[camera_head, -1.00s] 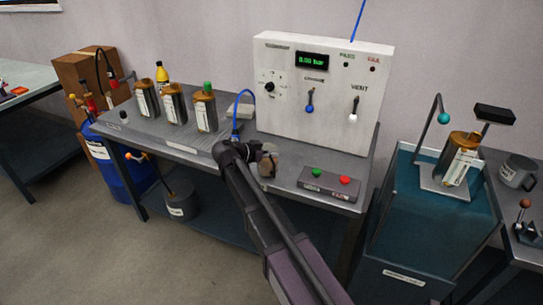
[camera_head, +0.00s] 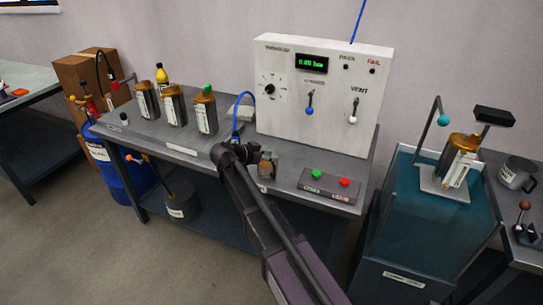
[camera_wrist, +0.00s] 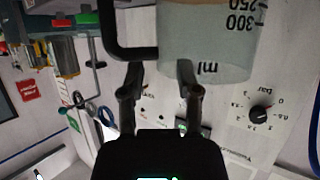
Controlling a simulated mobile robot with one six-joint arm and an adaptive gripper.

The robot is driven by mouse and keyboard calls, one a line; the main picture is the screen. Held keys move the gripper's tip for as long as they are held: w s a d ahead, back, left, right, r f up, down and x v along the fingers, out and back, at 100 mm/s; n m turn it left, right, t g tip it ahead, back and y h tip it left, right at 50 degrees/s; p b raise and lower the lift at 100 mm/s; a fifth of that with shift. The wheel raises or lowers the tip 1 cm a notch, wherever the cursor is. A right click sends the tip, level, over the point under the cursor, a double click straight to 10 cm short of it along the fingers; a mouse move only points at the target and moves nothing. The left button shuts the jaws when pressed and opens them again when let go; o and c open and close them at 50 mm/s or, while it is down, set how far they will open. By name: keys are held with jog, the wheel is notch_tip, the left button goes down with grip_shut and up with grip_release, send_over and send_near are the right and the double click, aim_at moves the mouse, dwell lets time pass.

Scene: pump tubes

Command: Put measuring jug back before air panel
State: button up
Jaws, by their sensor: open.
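In the wrist view the jug (camera_wrist: 207,45) appears upside down, clear, with black ml marks and a black handle (camera_wrist: 122,50). Whether a finger touches the jug cannot be told.
A control box (camera_head: 331,186) with green and red buttons sits right of the jug. A blue hose (camera_head: 240,112) rises behind my gripper. Several brass-coloured canisters (camera_head: 174,108) stand at the bench's left. A blue water tank (camera_head: 433,210) stands to the right.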

jog(key=p+v, duration=0.4)
jog(key=v, duration=0.7)
jog(key=shift+a, duration=0.15)
jog(key=shift+s, duration=0.15)
dwell(0.4)
jog(key=s+d+f+n+g+y, duration=0.2)
jog(key=s+d, duration=0.3)
jog(key=d, duration=0.5)
jog(key=s+d+f+n+g+y, duration=0.3)
jog(key=s+d+f+n+y, duration=0.1)
jog(key=d, duration=0.6)
jog(key=s+d+f+n+g+y, duration=0.2)
jog(key=s+d+f+n+y, duration=0.2)
jog(key=s+d, duration=0.3)
jog(key=d+f, duration=0.1)
jog(key=d, duration=0.3)
jog(key=shift+s+g+y, duration=0.3)
jog(key=shift+g, duration=0.1)
jog(key=shift+d+r, duration=0.1)
notch_tip(320, 180, up, 11)
jog(key=p, duration=1.1)
